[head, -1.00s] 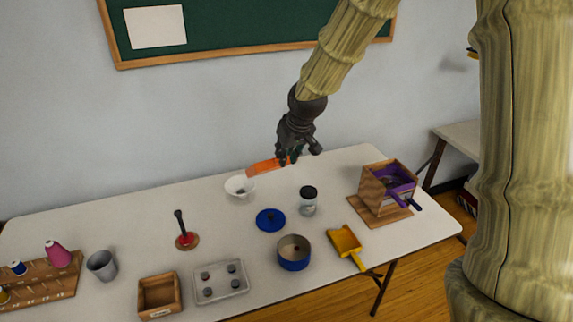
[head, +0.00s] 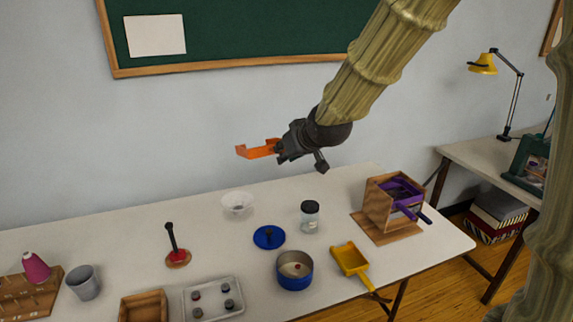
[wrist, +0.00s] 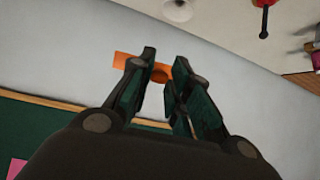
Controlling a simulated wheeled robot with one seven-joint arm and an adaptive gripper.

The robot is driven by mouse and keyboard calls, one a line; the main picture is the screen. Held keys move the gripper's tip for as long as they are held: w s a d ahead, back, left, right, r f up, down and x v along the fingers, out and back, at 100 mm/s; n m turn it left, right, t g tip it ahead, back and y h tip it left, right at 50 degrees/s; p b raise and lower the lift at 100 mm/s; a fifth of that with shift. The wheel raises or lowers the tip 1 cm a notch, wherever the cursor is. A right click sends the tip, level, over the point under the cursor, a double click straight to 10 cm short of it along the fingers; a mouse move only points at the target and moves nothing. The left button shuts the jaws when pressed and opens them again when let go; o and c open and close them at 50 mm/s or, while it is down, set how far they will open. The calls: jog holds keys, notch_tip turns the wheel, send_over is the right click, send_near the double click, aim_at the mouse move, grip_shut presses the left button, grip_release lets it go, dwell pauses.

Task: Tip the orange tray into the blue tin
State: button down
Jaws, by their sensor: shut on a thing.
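My gripper (head: 283,149) is shut on the orange tray (head: 258,151) and holds it in the air, above and behind the white bowl. In the wrist view the orange tray (wrist: 127,63) shows beyond my gripper's fingertips (wrist: 160,80). I cannot tell whether anything is in the tray. The blue tin (head: 295,282) stands open on the table, nearer the front and lower right of my gripper. A small reddish thing shows inside it. Its likely lid, a blue disc with a dark knob (head: 268,237), lies on the table behind it.
A white bowl (head: 238,203), a dark-lidded jar (head: 310,218), a yellow scoop (head: 352,261) and a wooden box with a purple scoop (head: 388,205) stand around the tin.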

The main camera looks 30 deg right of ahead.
jog(key=shift+r+t+b, duration=0.25)
jog(key=shift+t+b, duration=0.55)
jog(key=shift+t, duration=0.1)
jog(key=shift+r+t+b, duration=0.2)
jog(key=shift+t+b, duration=0.55)
jog(key=shift+t, duration=0.15)
